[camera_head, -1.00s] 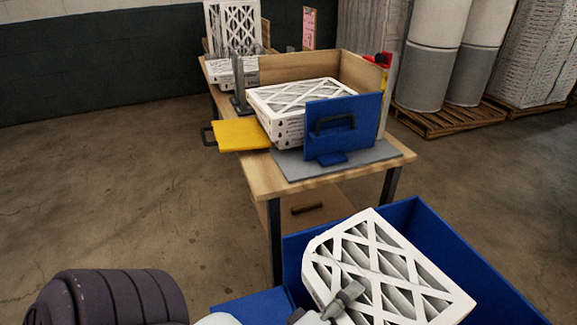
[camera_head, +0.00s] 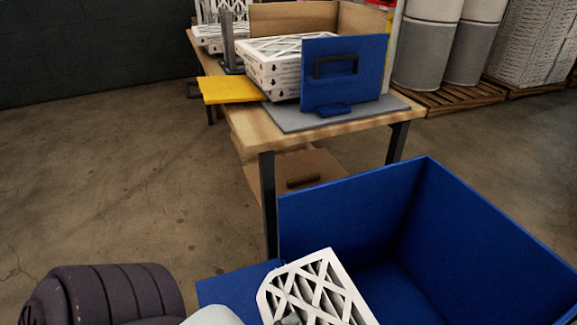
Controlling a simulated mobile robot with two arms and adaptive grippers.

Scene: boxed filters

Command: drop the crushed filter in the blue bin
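The crushed filter (camera_head: 318,287) is a white lattice-faced panel with a bent-looking corner. It shows at the bottom middle, over the near left part of the blue bin (camera_head: 490,225), and its lower part is cut off by the picture edge. My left gripper (camera_head: 290,319) comes in from the lower left; only a grey fingertip shows, against the filter's face, and it is shut on the filter. The visible inside of the bin looks empty. Whether the filter touches the bin's wall cannot be told. My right gripper is not in view.
A wooden table (camera_head: 262,128) stands behind the bin with stacked filters (camera_head: 270,82), an upright blue plate with a handle (camera_head: 345,88) and a yellow plate (camera_head: 228,89). Wrapped rolls (camera_head: 428,45) stand on pallets at the back right. The floor at left is clear.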

